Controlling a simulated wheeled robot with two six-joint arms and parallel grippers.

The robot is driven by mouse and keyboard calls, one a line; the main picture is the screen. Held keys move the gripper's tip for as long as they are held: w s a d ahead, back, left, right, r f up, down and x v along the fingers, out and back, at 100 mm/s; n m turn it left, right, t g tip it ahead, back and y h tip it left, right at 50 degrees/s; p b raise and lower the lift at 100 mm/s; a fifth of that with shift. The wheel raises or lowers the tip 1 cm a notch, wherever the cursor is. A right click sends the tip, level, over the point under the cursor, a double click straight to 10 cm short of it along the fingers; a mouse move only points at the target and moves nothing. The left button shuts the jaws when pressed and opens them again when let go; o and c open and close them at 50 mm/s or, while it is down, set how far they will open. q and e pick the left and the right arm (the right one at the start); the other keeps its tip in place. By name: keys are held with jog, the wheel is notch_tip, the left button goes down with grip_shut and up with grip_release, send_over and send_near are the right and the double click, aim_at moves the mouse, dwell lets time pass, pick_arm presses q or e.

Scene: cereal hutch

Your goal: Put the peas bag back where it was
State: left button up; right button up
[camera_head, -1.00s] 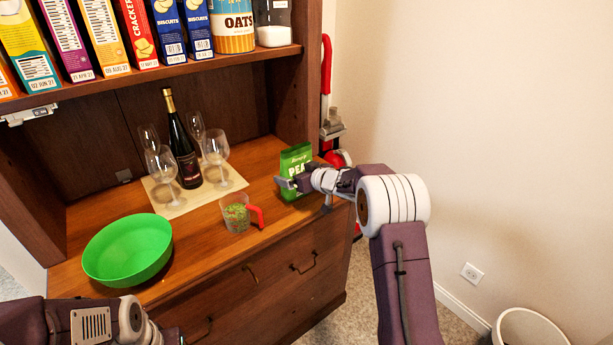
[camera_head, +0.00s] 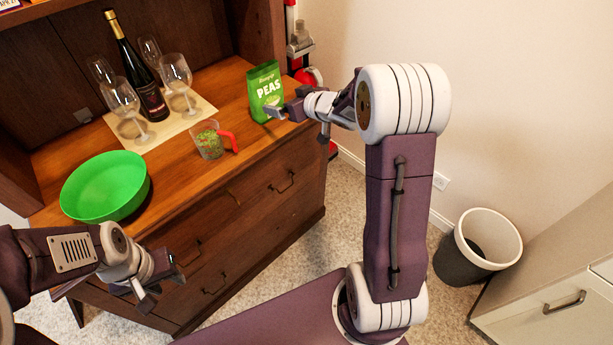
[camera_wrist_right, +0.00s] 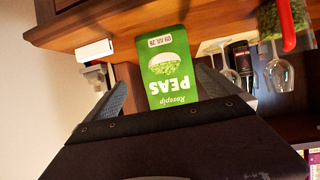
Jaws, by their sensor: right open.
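The green peas bag (camera_head: 265,92) stands upright on the wooden counter of the hutch, near its right end. In the right wrist view the peas bag (camera_wrist_right: 168,70) shows upside down, between my two spread fingers. My right gripper (camera_head: 291,118) is open, just in front of the bag; whether a finger touches it I cannot tell. My left gripper (camera_head: 162,280) is low in front of the drawers, its fingers apart and empty.
A measuring cup (camera_head: 209,141) with a red handle and green contents stands left of the bag. A green bowl (camera_head: 105,187) is at the counter's left. A wine bottle (camera_head: 140,75) and several glasses stand on a mat (camera_head: 203,107). A bin (camera_head: 478,247) stands on the floor.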

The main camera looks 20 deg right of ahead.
jog(key=s+a+f+m+g+h, duration=0.15)
jog(key=s+f+g, duration=0.3)
jog(key=s, duration=0.55)
jog(key=s+a+f+m+g+h, duration=0.1)
jog(key=s+a+f+g, duration=0.3)
jog(key=s, duration=0.7)
jog(key=s+a+f+m+g+h, duration=0.1)
jog(key=s+f+g, duration=0.3)
jog(key=s, duration=0.6)
notch_tip(320, 180, up, 19)
jog(key=t+p, duration=0.1)
jog(key=p, duration=1.8)
jog(key=shift+w+f+p, duration=0.2)
jog(key=shift+p, duration=0.1)
